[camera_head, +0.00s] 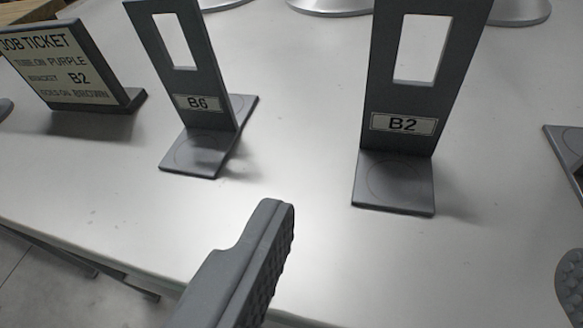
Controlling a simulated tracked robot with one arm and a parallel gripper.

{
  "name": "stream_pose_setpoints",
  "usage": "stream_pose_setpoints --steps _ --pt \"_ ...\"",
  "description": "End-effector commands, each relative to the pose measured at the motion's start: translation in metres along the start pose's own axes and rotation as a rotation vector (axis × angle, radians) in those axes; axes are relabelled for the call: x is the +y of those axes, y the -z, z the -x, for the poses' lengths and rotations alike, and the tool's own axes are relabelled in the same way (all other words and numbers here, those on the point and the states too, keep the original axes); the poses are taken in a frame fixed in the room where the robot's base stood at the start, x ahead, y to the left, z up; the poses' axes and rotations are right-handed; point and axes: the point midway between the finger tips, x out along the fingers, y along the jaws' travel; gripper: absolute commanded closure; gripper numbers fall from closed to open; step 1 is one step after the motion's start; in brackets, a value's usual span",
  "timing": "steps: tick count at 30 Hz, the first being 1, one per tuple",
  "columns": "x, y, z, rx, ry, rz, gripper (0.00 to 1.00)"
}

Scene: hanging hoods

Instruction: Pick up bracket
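Bracket B2 (414,110) is a dark grey upright plate with a rectangular window, a white "B2" label and a flat foot. It stands on the table right of centre; its top is cut off. A similar bracket, B6 (194,85), stands to its left. A job ticket (66,70) at the far left reads "TUBE ON PURPLE", "BRACKET B2" and what looks like "GOES ON BROWN". My gripper (424,250) is open and empty, with its fingers wide apart in the foreground. B2's foot lies beyond the gap between them, apart from both.
The light grey table (110,190) is clear around the brackets. Its front edge runs along the lower left, with floor below. Several round metal bases (332,5) stand at the back. Part of another dark foot (570,150) shows at the right edge.

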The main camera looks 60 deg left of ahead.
Motion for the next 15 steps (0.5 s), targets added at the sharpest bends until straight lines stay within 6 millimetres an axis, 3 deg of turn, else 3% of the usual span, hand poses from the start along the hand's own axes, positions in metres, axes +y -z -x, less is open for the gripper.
stream_pose_setpoints --steps 15 --pt "-0.001 -0.002 -0.073 -0.002 0.002 0.003 0.24"
